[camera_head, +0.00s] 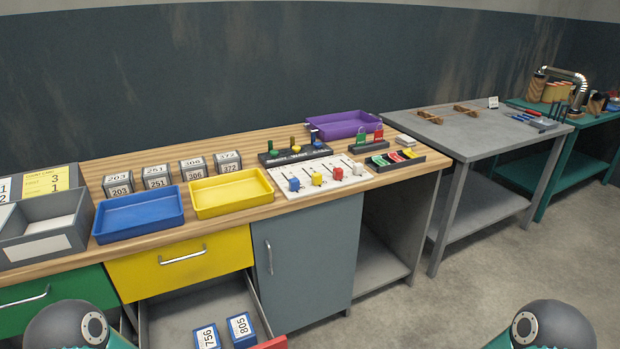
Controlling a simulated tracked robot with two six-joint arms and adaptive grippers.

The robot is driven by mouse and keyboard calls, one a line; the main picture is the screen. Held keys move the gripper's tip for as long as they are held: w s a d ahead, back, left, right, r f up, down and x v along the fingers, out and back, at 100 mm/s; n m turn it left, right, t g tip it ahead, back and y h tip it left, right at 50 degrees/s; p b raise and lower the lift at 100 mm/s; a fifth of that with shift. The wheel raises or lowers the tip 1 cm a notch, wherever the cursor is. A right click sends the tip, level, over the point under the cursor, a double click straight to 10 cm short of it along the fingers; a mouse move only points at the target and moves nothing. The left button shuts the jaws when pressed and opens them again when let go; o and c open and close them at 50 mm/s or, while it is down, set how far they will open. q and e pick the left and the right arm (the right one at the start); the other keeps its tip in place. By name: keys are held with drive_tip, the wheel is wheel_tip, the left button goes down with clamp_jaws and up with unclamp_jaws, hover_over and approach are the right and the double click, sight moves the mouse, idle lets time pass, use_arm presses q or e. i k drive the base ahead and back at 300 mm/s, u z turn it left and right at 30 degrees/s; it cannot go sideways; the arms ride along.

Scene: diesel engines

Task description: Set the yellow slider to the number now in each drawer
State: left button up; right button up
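The yellow slider (317,179) sits on a white slider board (326,187) near the bench's front edge, between a blue slider (294,184) and a red slider (338,174). The yellow drawer (180,263) and green drawer (55,301) look shut. Below the yellow one, a drawer with a red front (272,343) is pulled out. It holds a blue block marked 756 (208,338) and a blue block marked 805 (241,328); its near part is cut off by the frame. Neither gripper is in view; only my arm parts show at the bottom corners.
A blue tray (139,225) and yellow tray (231,211) stand on the bench. Several numbered blocks (194,174) line the back. A grey bin (42,247) and yellow card (46,181) are at left. Coloured handles (296,151) stand behind the sliders. A purple tray (342,124) is behind.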

sight(316, 178)
drive_tip(key=z, duration=0.2)
drive_tip(key=i, duration=1)
drive_tip(key=u, duration=1.3)
